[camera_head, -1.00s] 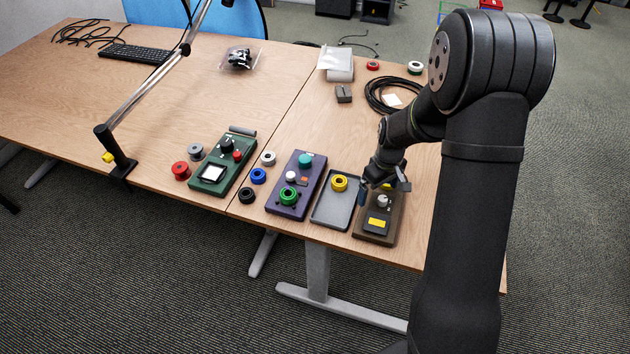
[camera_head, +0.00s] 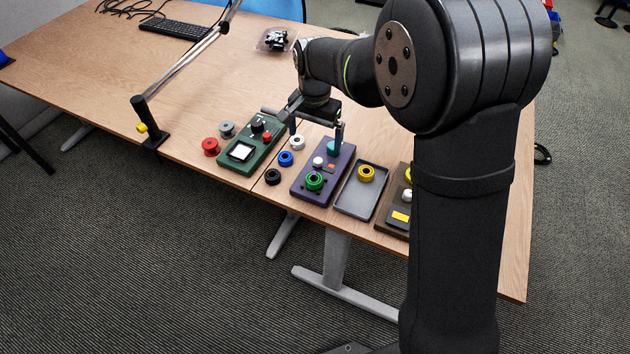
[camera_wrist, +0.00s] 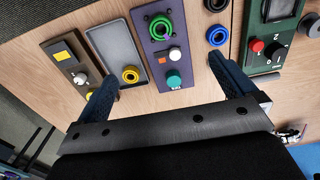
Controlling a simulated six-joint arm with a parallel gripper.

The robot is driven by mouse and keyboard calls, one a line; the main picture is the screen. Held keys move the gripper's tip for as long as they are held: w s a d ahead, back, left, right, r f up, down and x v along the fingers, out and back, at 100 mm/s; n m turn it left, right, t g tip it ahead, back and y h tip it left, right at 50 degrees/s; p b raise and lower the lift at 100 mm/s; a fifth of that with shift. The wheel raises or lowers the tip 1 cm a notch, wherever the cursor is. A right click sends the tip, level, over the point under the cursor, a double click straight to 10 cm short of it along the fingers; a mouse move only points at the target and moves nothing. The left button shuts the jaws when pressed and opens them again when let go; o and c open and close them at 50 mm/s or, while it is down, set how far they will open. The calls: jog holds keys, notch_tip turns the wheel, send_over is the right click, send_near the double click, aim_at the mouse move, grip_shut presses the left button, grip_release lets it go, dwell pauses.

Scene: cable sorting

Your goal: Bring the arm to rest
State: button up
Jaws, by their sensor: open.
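My gripper (camera_head: 316,137) is open and empty, above the table near the back edge of the purple panel. In the wrist view my gripper (camera_wrist: 168,88) shows its two blue fingers wide apart, with the teal knob of the purple panel (camera_wrist: 167,58) between them and nothing held. The purple panel (camera_head: 313,192) carries a green ring (camera_head: 314,181) and a teal knob. A grey tray (camera_head: 352,204) with a yellow ring (camera_head: 366,172) lies to its right.
A green panel (camera_head: 226,161) stands left, with red (camera_head: 210,146) and grey (camera_head: 227,129) spools beside it. White, blue (camera_head: 285,158) and black (camera_head: 273,177) rings lie between the panels. A brown panel (camera_head: 390,226) is partly hidden by my arm. A lamp arm (camera_head: 188,62) rises at left.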

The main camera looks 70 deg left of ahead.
notch_tip(320, 180, down, 10)
jog(key=shift+r, duration=0.25)
jog(key=shift+r, duration=0.1)
dwell(0.5)
notch_tip(320, 180, up, 10)
dwell(0.5)
notch_tip(320, 180, down, 7)
jog(key=w+h, duration=0.1)
jog(key=shift+w+d, duration=0.2)
jog(key=shift+d, duration=0.05)
dwell(0.5)
